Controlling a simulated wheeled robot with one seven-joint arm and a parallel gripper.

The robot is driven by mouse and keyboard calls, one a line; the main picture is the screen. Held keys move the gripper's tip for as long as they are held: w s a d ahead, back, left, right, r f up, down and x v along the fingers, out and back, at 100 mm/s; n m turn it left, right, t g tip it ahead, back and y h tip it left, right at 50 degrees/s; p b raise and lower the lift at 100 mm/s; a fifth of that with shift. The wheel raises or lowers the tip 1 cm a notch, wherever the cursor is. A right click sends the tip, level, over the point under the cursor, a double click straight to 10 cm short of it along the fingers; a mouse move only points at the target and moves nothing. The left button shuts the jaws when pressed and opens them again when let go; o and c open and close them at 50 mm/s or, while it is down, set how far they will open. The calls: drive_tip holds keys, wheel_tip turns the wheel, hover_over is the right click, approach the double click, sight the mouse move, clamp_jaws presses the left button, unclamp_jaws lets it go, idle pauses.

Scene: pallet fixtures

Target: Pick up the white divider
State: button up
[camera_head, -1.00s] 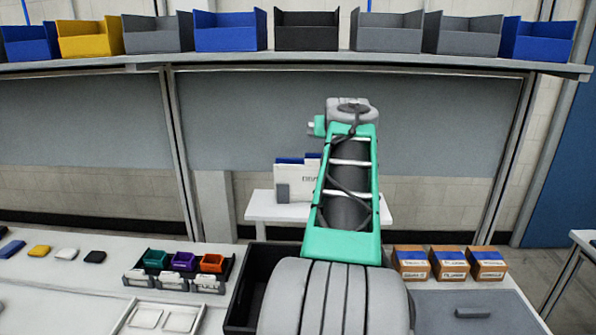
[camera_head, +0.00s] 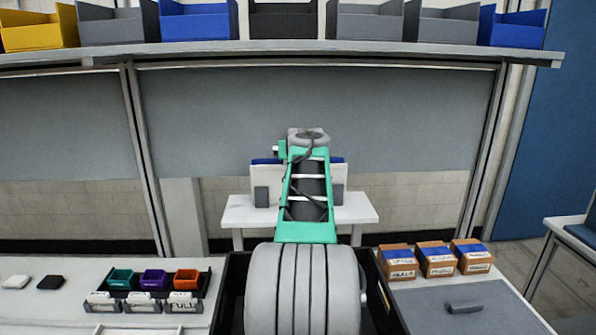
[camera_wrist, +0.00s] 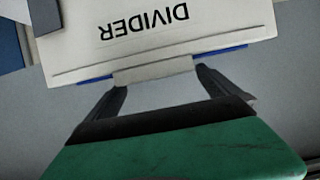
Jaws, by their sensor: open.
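The white divider (camera_wrist: 160,35) fills the top of the wrist view, its black DIVIDER lettering upside down. A pale tab (camera_wrist: 152,71) on its near edge lies at the opening between my fingertips. My gripper (camera_wrist: 161,78) is open, with one dark finger on each side of the tab. I cannot tell whether either finger touches it. In the head view, my arm hides my gripper and most of the divider. White panels (camera_head: 268,174) show on both sides of the arm, above the small white table (camera_head: 240,212).
Grey supports (camera_head: 262,196) and blue pieces (camera_head: 338,160) stand by the white panels. A black bin (camera_head: 232,290) lies under my arm. Small coloured bins (camera_head: 154,280) are at left and cardboard boxes (camera_head: 436,262) at right. A shelf (camera_head: 300,50) of larger bins runs above.

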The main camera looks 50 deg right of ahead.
drive_tip(key=shift+w+d+f, duration=0.15)
drive_tip(key=shift+w+d, duration=0.05)
drive_tip(key=shift+d, duration=0.1)
drive_tip(key=c, duration=1.9)
drive_tip(key=shift+c, duration=0.6)
